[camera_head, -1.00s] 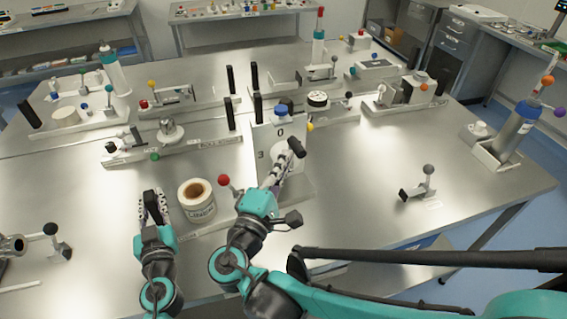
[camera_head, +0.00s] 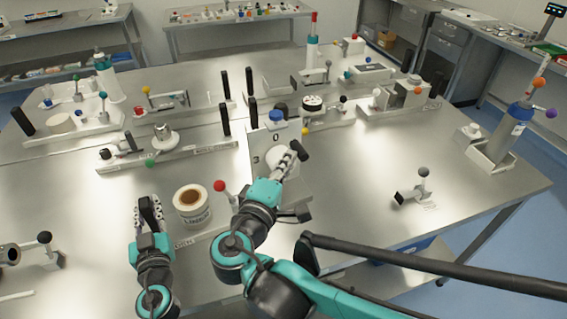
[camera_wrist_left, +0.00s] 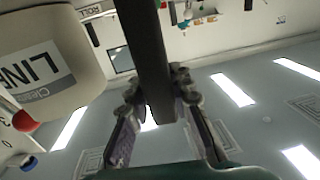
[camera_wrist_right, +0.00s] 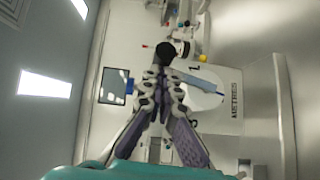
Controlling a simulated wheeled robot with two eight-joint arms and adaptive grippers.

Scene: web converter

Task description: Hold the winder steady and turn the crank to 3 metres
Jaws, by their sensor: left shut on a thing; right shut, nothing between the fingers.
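The winder stands near the table's middle. Its upright dial plate (camera_head: 258,150) shows 0 and 3, and the word METRES shows on it in the right wrist view (camera_wrist_right: 235,110). A black crank knob (camera_head: 299,149) sticks out in front of the dial. My right gripper (camera_head: 291,154) is shut and empty at the crank; whether it touches the knob is unclear. A label roll (camera_head: 191,205) sits left of the plate on the winder's base. My left gripper (camera_head: 148,203) is shut on a dark upright bar (camera_wrist_left: 147,60), left of the roll.
A red ball knob (camera_head: 219,186) stands between the roll and my right wrist. Several other fixtures (camera_head: 165,140) with black posts stand behind. A small lever stand (camera_head: 418,190) is at the right, with clear table around it.

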